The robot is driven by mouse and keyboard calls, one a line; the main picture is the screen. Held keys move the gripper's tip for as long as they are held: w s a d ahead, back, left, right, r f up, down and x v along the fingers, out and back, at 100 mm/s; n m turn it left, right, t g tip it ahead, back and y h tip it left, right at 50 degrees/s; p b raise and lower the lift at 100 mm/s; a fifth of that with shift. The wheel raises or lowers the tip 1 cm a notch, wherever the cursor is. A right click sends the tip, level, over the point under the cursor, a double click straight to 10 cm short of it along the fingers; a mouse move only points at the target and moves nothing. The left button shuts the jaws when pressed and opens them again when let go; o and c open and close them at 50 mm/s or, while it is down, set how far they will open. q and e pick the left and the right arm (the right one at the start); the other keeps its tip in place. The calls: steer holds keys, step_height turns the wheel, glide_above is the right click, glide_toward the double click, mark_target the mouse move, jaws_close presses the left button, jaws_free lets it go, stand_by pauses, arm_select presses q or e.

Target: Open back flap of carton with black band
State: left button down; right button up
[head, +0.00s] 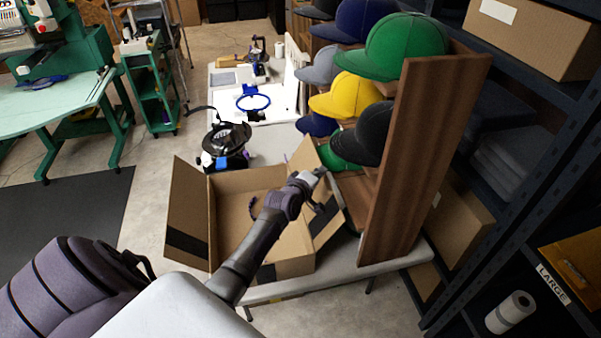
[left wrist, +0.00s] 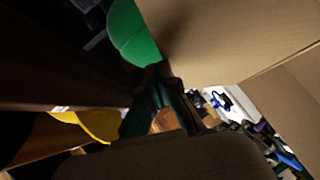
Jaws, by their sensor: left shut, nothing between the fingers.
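The brown carton (head: 238,198) stands on the light table with its top open and its inside showing. Its left flap (head: 186,205) stands out to the left with a black band on its lower part. Its right flap (head: 328,222) leans outward and also carries a black band. A narrow piece of cardboard (head: 304,155) stands up at the back right corner. My left gripper (head: 319,174) is shut and empty above the right side, close to this piece. In the left wrist view a large cardboard panel (left wrist: 225,40) lies close beside the fingers (left wrist: 160,75). My right gripper is not in view.
A wooden cap rack (head: 425,150) with several caps stands close on the right of the carton. A black cap device (head: 227,140) and a blue hoop (head: 253,102) are behind the carton. Dark shelving (head: 500,210) borders the right side.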

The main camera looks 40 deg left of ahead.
mark_target(326, 175)
arm_select(q)
steer(key=shift+w+d+f+b, duration=0.15)
steer(key=shift+w+f+b, duration=0.25)
steer(key=shift+w+f, duration=0.45)
steer(key=shift+w+d, duration=0.15)
steer(key=shift+d, duration=0.05)
steer(key=shift+w+d+f, duration=0.1)
steer(key=shift+w+d, duration=0.05)
steer(key=shift+d, duration=0.05)
steer(key=shift+w+d, duration=0.15)
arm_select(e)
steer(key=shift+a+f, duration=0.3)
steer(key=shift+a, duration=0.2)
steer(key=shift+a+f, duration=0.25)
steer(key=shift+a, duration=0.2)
